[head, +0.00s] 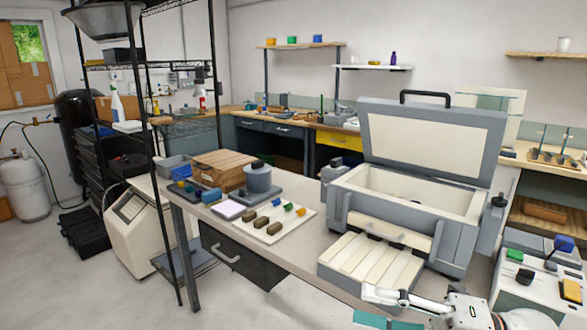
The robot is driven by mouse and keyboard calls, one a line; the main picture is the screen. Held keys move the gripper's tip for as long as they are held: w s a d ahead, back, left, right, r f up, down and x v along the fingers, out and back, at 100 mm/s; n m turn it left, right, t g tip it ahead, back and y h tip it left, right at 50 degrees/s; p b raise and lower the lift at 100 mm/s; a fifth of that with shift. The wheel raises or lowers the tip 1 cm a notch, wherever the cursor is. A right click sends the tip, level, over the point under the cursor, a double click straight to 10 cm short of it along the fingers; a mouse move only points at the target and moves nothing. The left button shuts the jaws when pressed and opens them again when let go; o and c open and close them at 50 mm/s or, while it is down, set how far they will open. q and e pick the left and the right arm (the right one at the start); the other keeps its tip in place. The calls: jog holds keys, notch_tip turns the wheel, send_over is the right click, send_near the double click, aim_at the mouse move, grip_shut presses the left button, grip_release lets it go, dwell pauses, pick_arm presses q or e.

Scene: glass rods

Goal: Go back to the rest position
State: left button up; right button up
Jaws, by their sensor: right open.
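My right gripper (374,305) shows at the bottom edge, right of centre, open. Nothing shows between its fingers. It is in front of the grey kiln-like box (455,255) and overlaps the lower edge of its slatted cream front shelf (370,268) in the picture; I cannot tell how far apart they are. The box's lid (430,145) stands raised and its cream inside shows. A cream board (262,237) with brown blocks and small coloured pieces lies on the bench left of the box. My left gripper is not in view.
The bench (300,188) also holds a wooden crate (222,168), a grey cylinder (258,180) and small coloured blocks. Grey-white equipment (520,285) stands at the lower right. A black shelf rack (148,140) stands at the left. The floor (100,290) at lower left is clear.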

jog(key=w+d+f+m+t+h, duration=0.2)
jog(key=f+m+t+h, duration=0.35)
jog(key=f+m, duration=0.35)
jog(key=w+d+f+m+t+h, duration=0.2)
jog(key=d+f+m+t+h, duration=0.15)
jog(key=f+m+t, duration=0.55)
jog(key=s+f+m+g+h, duration=0.3)
jog(key=s+f+m, duration=0.3)
jog(key=f, duration=0.5)
jog(key=s+f+m+g+h, duration=0.4)
jog(key=s+f+m+g, duration=0.2)
jog(key=s+f, duration=0.3)
notch_tip(320, 180, down, 3)
jog(key=shift+s+d+f+m, duration=0.1)
jog(key=shift+s+d+m, duration=0.15)
jog(key=shift+d+m, duration=0.2)
